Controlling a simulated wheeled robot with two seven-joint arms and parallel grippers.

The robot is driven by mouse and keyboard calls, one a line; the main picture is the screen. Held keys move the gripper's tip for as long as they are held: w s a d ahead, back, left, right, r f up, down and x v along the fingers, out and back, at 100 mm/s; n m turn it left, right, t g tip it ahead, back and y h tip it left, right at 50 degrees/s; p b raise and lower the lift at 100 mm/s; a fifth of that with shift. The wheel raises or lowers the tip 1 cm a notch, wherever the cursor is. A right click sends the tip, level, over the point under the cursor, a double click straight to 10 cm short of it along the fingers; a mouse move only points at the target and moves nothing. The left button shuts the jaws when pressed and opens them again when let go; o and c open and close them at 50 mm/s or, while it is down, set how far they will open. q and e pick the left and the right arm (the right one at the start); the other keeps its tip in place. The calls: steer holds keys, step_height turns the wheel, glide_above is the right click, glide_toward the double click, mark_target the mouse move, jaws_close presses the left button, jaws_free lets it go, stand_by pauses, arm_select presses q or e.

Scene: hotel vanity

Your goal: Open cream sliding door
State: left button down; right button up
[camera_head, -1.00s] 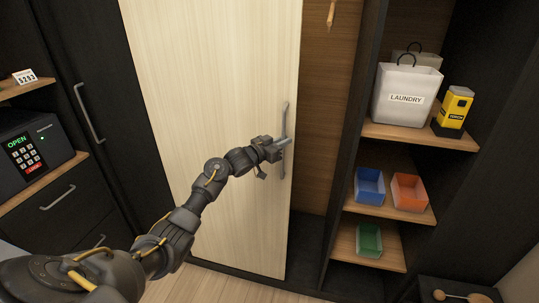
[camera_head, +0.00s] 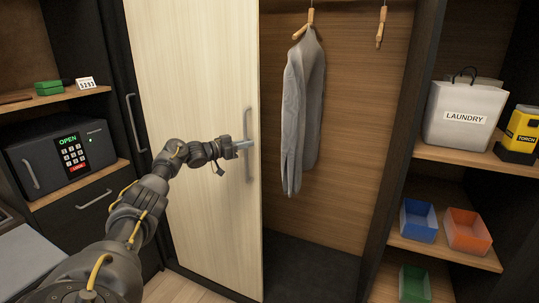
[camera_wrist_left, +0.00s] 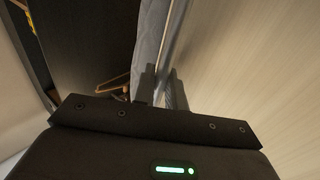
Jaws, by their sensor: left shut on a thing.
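The cream sliding door (camera_head: 190,90) stands at the left of the open wardrobe bay in the head view, with a wide opening to its right. Its upright grey bar handle (camera_head: 247,122) is near the door's right edge. My left gripper (camera_head: 240,146) is shut on the handle. In the left wrist view the fingers (camera_wrist_left: 161,86) close around the handle bar (camera_wrist_left: 175,45), with the pale door face (camera_wrist_left: 255,70) to the right. The fingers hide part of the handle. My right gripper is not in view.
A grey jacket (camera_head: 302,110) hangs in the open bay, with a bare hanger (camera_head: 381,28) to its right. Shelves at the right hold a laundry bag (camera_head: 462,115), a yellow torch box (camera_head: 522,130) and coloured bins. A safe (camera_head: 65,150) stands at the left beside a dark cabinet door.

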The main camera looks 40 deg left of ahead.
arm_select(q)
steer(key=shift+s+a, duration=0.25)
steer(key=shift+a, duration=0.65)
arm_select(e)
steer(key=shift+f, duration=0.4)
arm_select(q)
steer(key=c, duration=1.8)
jaws_free()
steer(key=shift+w+d, duration=0.1)
steer(key=shift+w, duration=0.05)
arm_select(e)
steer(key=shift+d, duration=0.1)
